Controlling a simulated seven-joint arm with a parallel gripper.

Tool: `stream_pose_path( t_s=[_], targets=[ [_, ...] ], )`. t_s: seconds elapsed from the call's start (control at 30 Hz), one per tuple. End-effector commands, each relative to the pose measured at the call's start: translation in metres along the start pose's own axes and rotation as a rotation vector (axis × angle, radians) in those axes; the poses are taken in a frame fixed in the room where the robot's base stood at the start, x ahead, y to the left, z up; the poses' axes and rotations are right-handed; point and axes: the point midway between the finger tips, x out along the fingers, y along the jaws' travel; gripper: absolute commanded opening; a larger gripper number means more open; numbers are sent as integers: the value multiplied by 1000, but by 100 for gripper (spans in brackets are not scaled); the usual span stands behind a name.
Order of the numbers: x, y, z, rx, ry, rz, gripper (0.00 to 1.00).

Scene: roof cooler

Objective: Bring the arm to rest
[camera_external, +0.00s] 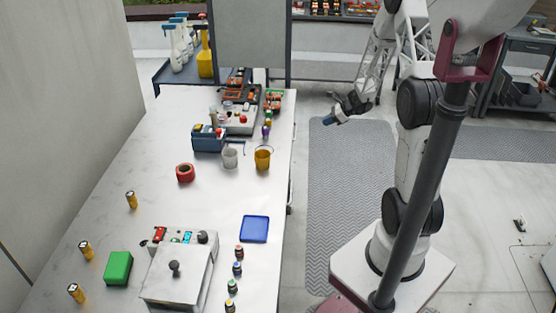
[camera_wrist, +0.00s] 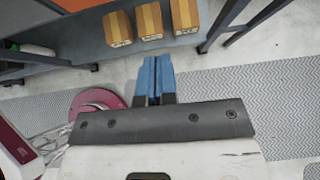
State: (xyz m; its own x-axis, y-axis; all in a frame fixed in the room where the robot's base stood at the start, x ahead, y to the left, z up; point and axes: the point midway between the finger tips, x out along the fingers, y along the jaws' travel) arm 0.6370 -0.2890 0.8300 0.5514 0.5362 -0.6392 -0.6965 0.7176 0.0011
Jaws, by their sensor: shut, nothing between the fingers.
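My gripper (camera_external: 334,119) hangs in the air to the right of the metal table, over the grey floor mat, clear of everything on the table. In the wrist view my gripper (camera_wrist: 154,80) has its two blue fingertips together with nothing between them. The wrist camera looks down past the fingers at the floor and a low shelf. My arm rises from its base at the right of the external view and bends over toward the table side.
The metal table (camera_external: 205,118) holds a grey box (camera_external: 178,275), a blue tray (camera_external: 254,229), a green block (camera_external: 118,268), a red roll (camera_external: 185,173), cups and a blue bin (camera_external: 207,142). Boxes (camera_wrist: 150,22) sit on a shelf. The patterned mat (camera_external: 345,210) is clear.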

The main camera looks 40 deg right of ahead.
Motion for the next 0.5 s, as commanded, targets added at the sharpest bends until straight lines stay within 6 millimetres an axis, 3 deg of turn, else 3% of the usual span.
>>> stream_pose_path(
  t_s=[0.33,0.5],
  targets=[
    [0,1,1,-4,1,1,0],
    [-2,8,13,-46,7,17,0]
  ],
)
